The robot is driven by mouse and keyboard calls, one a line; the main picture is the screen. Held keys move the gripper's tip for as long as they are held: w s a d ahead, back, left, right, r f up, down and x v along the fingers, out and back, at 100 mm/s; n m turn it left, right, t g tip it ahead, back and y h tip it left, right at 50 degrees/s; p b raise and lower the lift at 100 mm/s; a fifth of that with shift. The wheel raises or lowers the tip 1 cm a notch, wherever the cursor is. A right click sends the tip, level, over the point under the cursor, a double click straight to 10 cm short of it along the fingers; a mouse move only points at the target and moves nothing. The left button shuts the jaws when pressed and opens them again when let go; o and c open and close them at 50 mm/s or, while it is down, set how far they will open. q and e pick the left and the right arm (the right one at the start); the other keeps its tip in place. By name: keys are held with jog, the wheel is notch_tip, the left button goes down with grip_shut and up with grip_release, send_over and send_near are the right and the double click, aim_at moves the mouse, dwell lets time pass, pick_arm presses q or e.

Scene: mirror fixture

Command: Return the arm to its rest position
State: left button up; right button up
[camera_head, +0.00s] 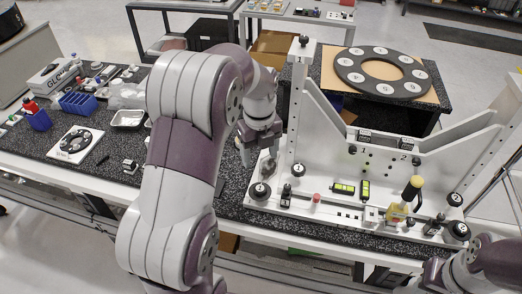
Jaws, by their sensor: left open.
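My left arm (168,200) rises from the bottom and bends over at the top. Its gripper (257,156) points down at the left end of the white mirror fixture (330,182). It is open, and I see nothing held between its fingers. A round dark knob (260,190) sits on the fixture's base just below it; I cannot tell whether the fingertips touch anything there. Part of my right arm (490,262) shows at the bottom right corner, and its gripper is not in view.
A large black ring (383,72) lies on a brown board behind the fixture. A yellow-handled clamp (407,198) stands at the fixture's right. Blue bins (78,103), a foil tray (128,118) and a white plate with a dark disc (75,145) are on the left counter.

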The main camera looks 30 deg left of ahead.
pick_arm(q)
jog(key=s+d+f+n, duration=0.1)
jog(key=s+d+n, duration=0.2)
jog(key=s+n, duration=0.35)
jog(key=s+d+f+n+t+b, duration=0.1)
jog(key=s+d+f+n, duration=0.15)
jog(key=n, duration=0.75)
jog(key=s+d+f+n, duration=0.1)
jog(key=s+d+n, duration=0.3)
jog(key=n, duration=0.5)
notch_tip(320, 180, down, 38)
jog(key=s+a+b, duration=0.2)
jog(key=b, duration=3.7)
jog(key=shift+a+f+m, duration=0.2)
jog(key=shift+f+m, duration=0.05)
jog(key=shift+m, duration=0.1)
